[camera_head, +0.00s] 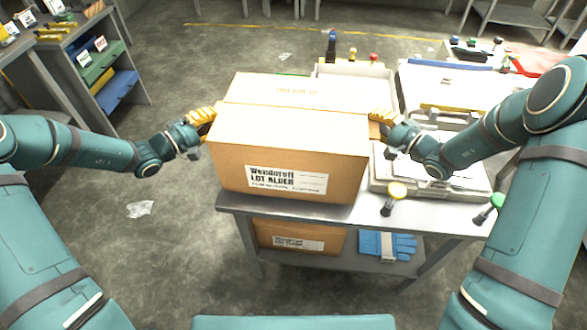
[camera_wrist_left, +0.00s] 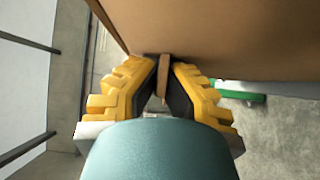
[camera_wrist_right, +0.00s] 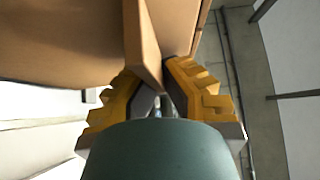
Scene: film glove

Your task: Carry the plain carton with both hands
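The large brown carton (camera_head: 285,140) is at the left end of the grey metal table (camera_head: 330,212), upright and closed. It bears a white label with black print on its near face. Its underside is hidden, so I cannot tell whether it rests fully on the table. My left gripper (camera_head: 206,121) is at its left side; in the left wrist view its yellow fingers (camera_wrist_left: 165,72) close on a thin cardboard tab on the carton (camera_wrist_left: 225,35). My right gripper (camera_head: 378,122) is at its right side; in the right wrist view its fingers (camera_wrist_right: 158,78) close on a similar flap.
Another labelled carton (camera_head: 298,238) and blue gloves (camera_head: 388,245) lie on the lower shelf. To the right are trays (camera_head: 440,177), a yellow-topped tool (camera_head: 394,197) and a green-topped one (camera_head: 488,208). Shelving (camera_head: 95,65) stands at the left; open floor (camera_head: 150,250) lies between.

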